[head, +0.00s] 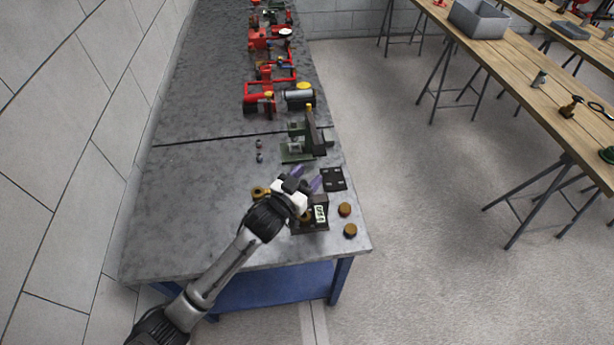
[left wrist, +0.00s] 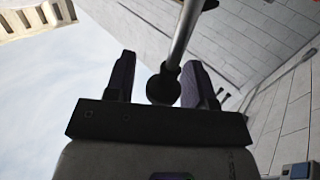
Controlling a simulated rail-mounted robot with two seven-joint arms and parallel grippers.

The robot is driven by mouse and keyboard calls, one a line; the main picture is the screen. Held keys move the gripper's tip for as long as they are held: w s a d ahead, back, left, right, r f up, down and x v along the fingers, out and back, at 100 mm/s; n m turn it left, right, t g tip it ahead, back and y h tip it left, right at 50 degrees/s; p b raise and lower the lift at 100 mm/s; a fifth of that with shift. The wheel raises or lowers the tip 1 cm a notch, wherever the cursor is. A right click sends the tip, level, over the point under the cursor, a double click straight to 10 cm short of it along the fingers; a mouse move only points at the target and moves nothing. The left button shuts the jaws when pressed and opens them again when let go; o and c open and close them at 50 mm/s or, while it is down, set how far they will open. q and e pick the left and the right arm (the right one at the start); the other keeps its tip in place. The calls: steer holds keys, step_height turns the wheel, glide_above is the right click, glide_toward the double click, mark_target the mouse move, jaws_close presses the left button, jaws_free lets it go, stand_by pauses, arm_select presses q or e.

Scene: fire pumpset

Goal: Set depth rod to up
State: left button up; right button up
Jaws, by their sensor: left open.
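My left gripper (head: 306,178) is over the front part of the grey bench, with its two purplish fingers apart. In the left wrist view my left gripper (left wrist: 160,62) is open. A grey rod with a dark round end (left wrist: 163,86) shows between its fingers; it may be the depth rod, and I cannot tell whether the fingers touch it. In the head view a small dark device with a pale label (head: 320,213) stands just below the gripper, partly hidden by it. The rod cannot be made out there. My right gripper is not in view.
A green machine (head: 297,150) stands just beyond the gripper, with a black plate (head: 333,179) near the bench edge. Brown round knobs (head: 345,209) lie at right. A tiled wall is at left.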

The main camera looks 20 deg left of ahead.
arm_select(q)
steer(key=v, duration=1.3)
steer(key=shift+s, duration=0.4)
steer(key=shift+a, duration=0.1)
